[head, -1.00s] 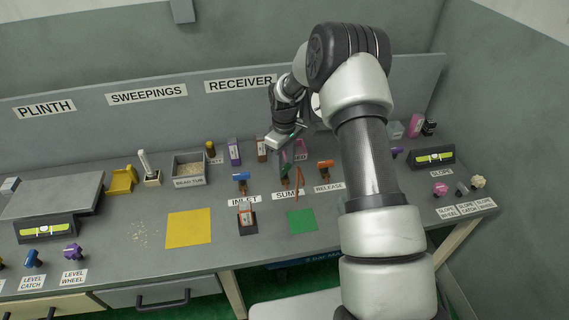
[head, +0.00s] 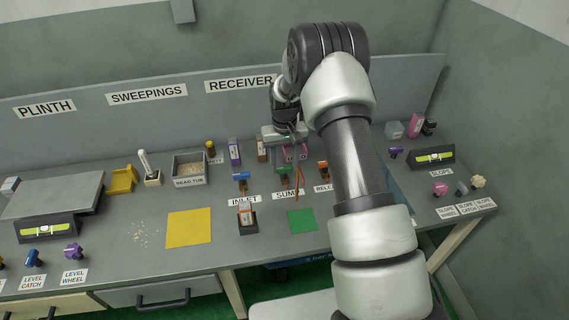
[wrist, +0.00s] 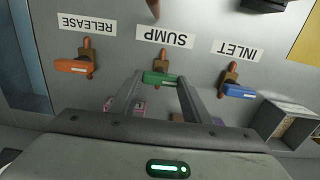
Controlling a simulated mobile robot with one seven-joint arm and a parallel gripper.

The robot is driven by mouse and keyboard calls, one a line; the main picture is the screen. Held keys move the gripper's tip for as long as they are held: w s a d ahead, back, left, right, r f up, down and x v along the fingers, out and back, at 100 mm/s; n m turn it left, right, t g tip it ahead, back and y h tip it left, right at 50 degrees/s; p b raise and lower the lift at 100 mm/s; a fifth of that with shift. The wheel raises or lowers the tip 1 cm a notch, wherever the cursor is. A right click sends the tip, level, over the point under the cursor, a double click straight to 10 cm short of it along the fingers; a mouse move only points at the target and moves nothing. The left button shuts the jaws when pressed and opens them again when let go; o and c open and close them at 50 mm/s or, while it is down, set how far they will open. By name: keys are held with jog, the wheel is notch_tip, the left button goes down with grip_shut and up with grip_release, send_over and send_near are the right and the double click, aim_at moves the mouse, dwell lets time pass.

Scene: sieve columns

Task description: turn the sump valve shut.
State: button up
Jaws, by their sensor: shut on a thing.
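The sump valve has a green handle (wrist: 159,79) on a copper pipe, above the SUMP label (wrist: 165,37) in the head view's sense of far. The handle also shows small in the head view (head: 285,170), just under my gripper (head: 285,150). In the wrist view my gripper (wrist: 159,80) has one finger at each end of the handle and is shut on it. The handle lies crosswise to its pipe. The pink block (wrist: 138,108) behind it is partly hidden by the fingers.
The blue-handled inlet valve (wrist: 239,91) and the orange-handled release valve (wrist: 74,66) stand close on either side. A reddish-brown rod (head: 298,183) rises in front of the sump valve. A green mat (head: 302,220) and a yellow mat (head: 188,228) lie nearer.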

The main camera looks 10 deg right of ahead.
aim_at(285, 168)
dwell(0.6)
jog(key=o, duration=1)
jog(key=shift+o, duration=0.2)
notch_tip(285, 168, up, 18)
jog(key=p, duration=0.3)
jog(key=shift+f, duration=0.25)
